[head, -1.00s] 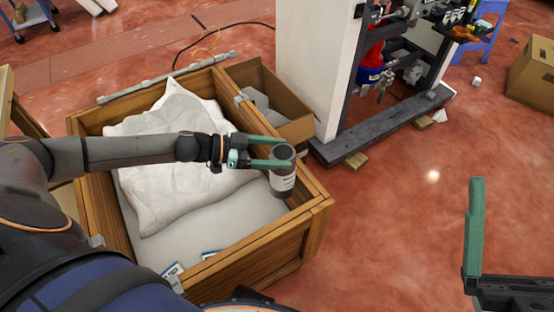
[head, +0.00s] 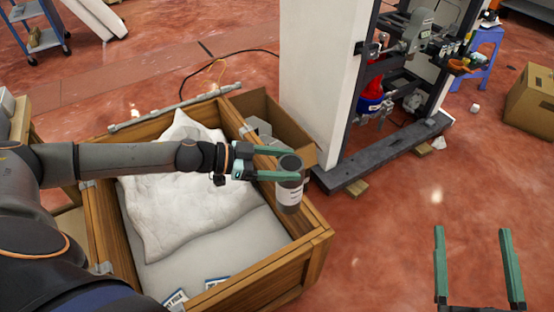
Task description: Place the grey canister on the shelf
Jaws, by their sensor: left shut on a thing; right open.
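The grey canister (head: 289,190) has a dark top and a pale label, and is upright above the right side of the wooden crate. My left gripper (head: 285,165) is shut on it from the left, with green fingers on either side of its upper part. My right gripper (head: 474,250) is open and empty at the lower right, over the floor. A dark-framed rack (head: 395,85) with a white side panel stands at the back; I cannot tell which part of it is the shelf.
The wooden crate (head: 318,240) holds a white sack (head: 175,195). A cardboard box (head: 270,110) stands behind it. The rack's dark base beam (head: 385,155) lies on the floor. A blue stool (head: 485,50) and another cardboard box (head: 532,100) are at the right.

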